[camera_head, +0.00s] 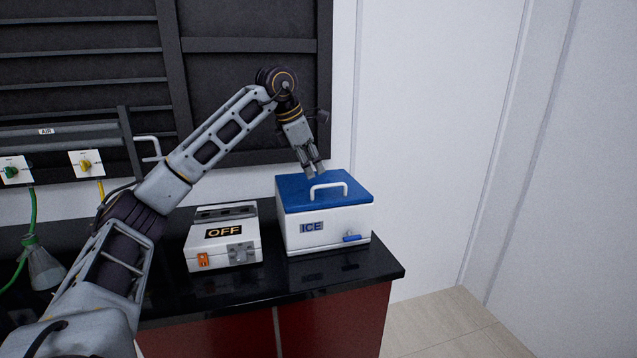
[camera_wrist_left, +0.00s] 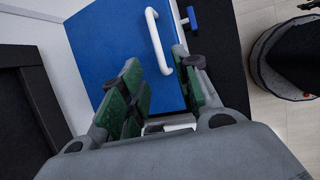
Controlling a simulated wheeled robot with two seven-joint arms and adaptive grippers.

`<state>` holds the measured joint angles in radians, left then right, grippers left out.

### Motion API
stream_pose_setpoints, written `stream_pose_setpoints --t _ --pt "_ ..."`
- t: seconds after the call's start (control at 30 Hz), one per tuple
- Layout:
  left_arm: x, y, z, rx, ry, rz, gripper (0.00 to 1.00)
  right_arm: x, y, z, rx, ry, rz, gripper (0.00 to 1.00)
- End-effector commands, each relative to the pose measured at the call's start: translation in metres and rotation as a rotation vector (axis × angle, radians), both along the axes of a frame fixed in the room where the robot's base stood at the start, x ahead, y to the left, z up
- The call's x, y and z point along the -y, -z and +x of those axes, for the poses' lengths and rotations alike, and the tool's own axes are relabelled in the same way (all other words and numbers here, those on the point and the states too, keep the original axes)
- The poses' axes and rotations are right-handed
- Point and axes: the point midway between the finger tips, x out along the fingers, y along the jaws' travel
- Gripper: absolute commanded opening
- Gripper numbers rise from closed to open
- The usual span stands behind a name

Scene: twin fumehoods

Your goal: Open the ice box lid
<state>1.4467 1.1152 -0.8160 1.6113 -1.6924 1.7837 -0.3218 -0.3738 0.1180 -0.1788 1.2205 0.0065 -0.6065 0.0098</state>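The ice box (camera_head: 336,237) is white with an ICE label and stands near the right end of the black counter. Its blue lid (camera_head: 357,194) is shut and carries a white handle (camera_head: 328,186). My left gripper (camera_head: 316,173) hangs just above the lid, pointing down, at the rear left of the handle. In the left wrist view the green-padded fingers (camera_wrist_left: 160,92) are spread apart, with the blue lid (camera_wrist_left: 105,40) beyond them. The white handle (camera_wrist_left: 158,42) shows ahead of the right finger there; I cannot tell whether they touch. My right gripper is not in view.
A white device (camera_head: 222,240) with an OFF display stands left of the ice box on the black counter (camera_head: 330,281). A dark slatted panel (camera_head: 250,60) and white wall lie behind. Valves and a green hose (camera_head: 20,262) are at the left. Open floor (camera_head: 445,325) lies right.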

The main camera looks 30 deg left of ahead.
Motion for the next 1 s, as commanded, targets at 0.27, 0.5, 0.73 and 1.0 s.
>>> stream_pose_setpoints --t 0.27,0.5,0.73,1.0 --pt "0.004 0.034 0.014 -0.003 0.000 0.000 0.32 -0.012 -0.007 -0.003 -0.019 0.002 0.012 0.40" --pt "0.006 0.051 0.022 -0.001 0.000 0.000 0.32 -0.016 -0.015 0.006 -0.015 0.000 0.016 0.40" --pt "0.007 0.054 0.024 -0.001 0.000 0.001 0.32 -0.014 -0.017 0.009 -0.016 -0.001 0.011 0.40" --pt "0.007 0.054 0.024 -0.001 0.000 0.000 0.19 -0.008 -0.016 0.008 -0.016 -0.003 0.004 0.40"
